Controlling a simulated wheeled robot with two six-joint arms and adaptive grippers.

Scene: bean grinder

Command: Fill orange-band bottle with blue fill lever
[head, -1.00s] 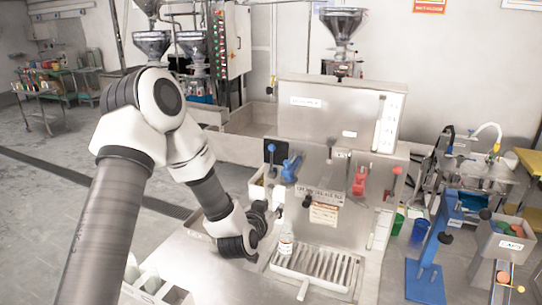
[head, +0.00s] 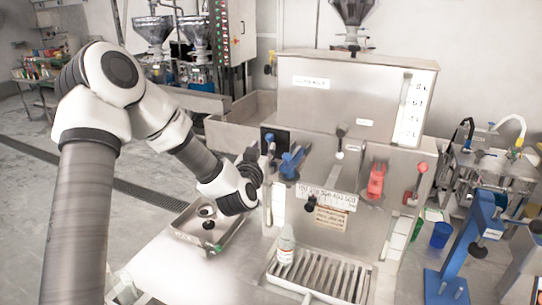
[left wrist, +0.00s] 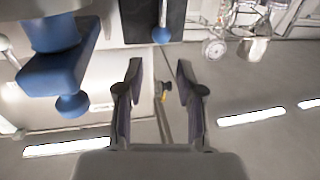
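A small clear bottle (head: 286,246) with a pale label stands upright at the left end of the drip tray (head: 330,297); its band colour is too small to tell. Above it on the steel machine is a blue tap-like part (head: 291,163), also large at the left wrist view's upper left (left wrist: 62,68). Left of it a blue-knobbed lever (head: 270,138) sits on a black plate; its knob shows in the left wrist view (left wrist: 161,34). My left gripper (head: 256,155) is beside this lever, fingers apart and empty (left wrist: 158,72), with the knob just beyond the fingertips. My right gripper is out of view.
A red tap (head: 376,181) and red-knobbed lever (head: 421,169) are on the machine's right. A small black knob (head: 310,204) sticks out mid-front. A metal tray (head: 208,228) lies left of the machine. A blue stand (head: 462,245) is at the right.

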